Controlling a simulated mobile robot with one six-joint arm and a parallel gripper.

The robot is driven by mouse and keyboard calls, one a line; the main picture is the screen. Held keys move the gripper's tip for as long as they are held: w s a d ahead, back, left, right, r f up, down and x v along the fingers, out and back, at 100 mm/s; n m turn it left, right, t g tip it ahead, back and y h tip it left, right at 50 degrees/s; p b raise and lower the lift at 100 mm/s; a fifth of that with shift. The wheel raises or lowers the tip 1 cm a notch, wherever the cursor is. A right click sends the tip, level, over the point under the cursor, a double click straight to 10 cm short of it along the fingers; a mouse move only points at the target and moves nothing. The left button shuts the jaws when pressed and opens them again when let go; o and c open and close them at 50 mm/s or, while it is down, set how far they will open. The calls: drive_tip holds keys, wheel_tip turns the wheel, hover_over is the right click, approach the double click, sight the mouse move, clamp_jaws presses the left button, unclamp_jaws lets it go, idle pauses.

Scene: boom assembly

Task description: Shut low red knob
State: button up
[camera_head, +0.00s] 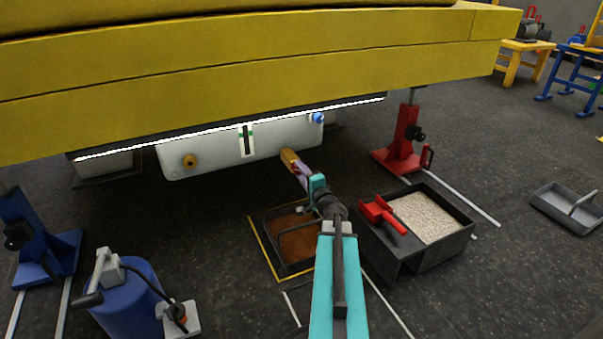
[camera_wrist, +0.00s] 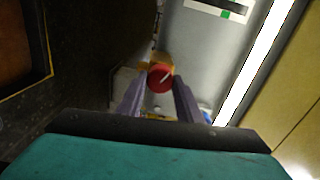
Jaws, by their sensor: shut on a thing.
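The low red knob (camera_wrist: 160,77) is round with a pale line across its face. It sits on a brass-yellow fitting (camera_wrist: 160,60) at the white tank (camera_wrist: 208,50). My gripper (camera_wrist: 160,84) has its two purple-grey fingers on either side of the knob, shut on it. The pale line lies slanted in the wrist view. In the head view the fitting (camera_head: 289,157) shows at the tank's lower right, with my gripper (camera_head: 301,172) against it. The knob itself is hidden there by the fingers.
A yellow beam (camera_head: 250,70) hangs low over the tank. A tray with brown contents (camera_head: 270,262) lies below my arm.

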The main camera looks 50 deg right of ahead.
drive_tip(key=shift+r+n, duration=0.1)
drive_tip(key=shift+n, duration=7.2)
drive_tip(key=o, duration=1)
drive_tip(key=shift+o, duration=0.2)
drive_tip(key=shift+a, duration=0.1)
